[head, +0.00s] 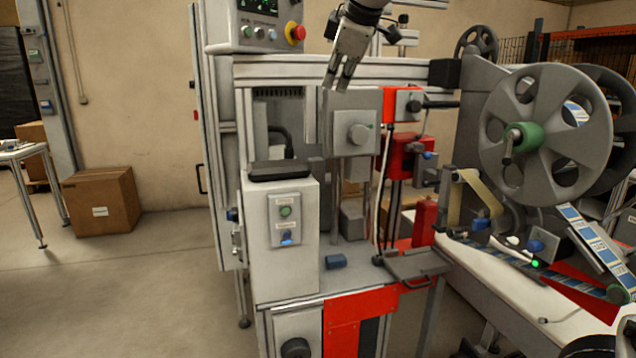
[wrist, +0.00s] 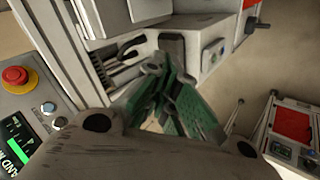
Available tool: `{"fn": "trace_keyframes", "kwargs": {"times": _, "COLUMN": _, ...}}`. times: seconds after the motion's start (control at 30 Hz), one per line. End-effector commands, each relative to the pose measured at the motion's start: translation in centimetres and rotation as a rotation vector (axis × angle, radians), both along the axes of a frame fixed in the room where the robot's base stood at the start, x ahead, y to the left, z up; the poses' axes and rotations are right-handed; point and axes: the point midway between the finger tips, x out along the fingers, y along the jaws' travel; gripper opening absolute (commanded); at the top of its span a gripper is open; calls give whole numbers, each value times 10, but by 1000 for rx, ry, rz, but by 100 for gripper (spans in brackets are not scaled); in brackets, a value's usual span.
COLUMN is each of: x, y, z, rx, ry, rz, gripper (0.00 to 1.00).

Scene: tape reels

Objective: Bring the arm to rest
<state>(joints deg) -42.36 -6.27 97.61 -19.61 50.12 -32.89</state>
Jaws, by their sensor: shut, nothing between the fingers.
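My gripper (head: 337,78) hangs from the top middle of the head view, in front of the upper part of the machine (head: 345,105). Its fingers point down and slightly left. They are shut with nothing between them. In the wrist view the green-lined fingers (wrist: 175,115) show in the middle. The gripper looks raised above the machine's work area, and I see it holding no object. I cannot tell exactly how far it is from the machine's front.
A control panel with a red emergency stop (head: 295,32) stands left of my gripper. A large grey tape reel (head: 545,130) is at the right, above a label track. A white box with buttons (head: 285,225) is below. Open floor and a cardboard box (head: 100,200) lie left.

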Motion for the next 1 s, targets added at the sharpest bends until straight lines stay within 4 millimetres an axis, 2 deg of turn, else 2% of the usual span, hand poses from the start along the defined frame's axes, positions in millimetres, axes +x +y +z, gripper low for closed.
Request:
{"fn": "trace_keyframes", "kwargs": {"times": 0.17, "x": -39, "y": -67, "z": -67, "rx": 111, "ry": 195, "rz": -260, "gripper": 0}}
{"fn": "trace_keyframes", "kwargs": {"times": 0.27, "x": -76, "y": -124, "z": -112, "rx": 190, "ry": 314, "rz": -474, "gripper": 0}}
{"fn": "trace_keyframes", "kwargs": {"times": 0.3, "x": -93, "y": -148, "z": -129, "rx": 223, "ry": 358, "rz": -564, "gripper": 0}}
{"fn": "trace_keyframes", "kwargs": {"times": 0.37, "x": -121, "y": -182, "z": -155, "rx": 271, "ry": 416, "rz": -699, "gripper": 0}}
{"fn": "trace_keyframes", "kwargs": {"times": 0.4, "x": -142, "y": -203, "z": -172, "rx": 302, "ry": 451, "rz": -787, "gripper": 0}}
{"fn": "trace_keyframes", "kwargs": {"times": 0.5, "x": -195, "y": -250, "z": -210, "rx": 380, "ry": 512, "rz": -983, "gripper": 0}}
{"fn": "trace_keyframes", "kwargs": {"times": 0.6, "x": -242, "y": -287, "z": -239, "rx": 442, "ry": 527, "rz": -1125, "gripper": 0}}
{"fn": "trace_keyframes", "kwargs": {"times": 0.7, "x": -263, "y": -309, "z": -244, "rx": 496, "ry": 488, "rz": -1209, "gripper": 0}}
{"fn": "trace_keyframes", "kwargs": {"times": 0.8, "x": -268, "y": -321, "z": -236, "rx": 533, "ry": 447, "rz": -1253, "gripper": 0}}
{"fn": "trace_keyframes", "kwargs": {"times": 1.0, "x": -269, "y": -325, "z": -235, "rx": 538, "ry": 439, "rz": -1273, "gripper": 0}}
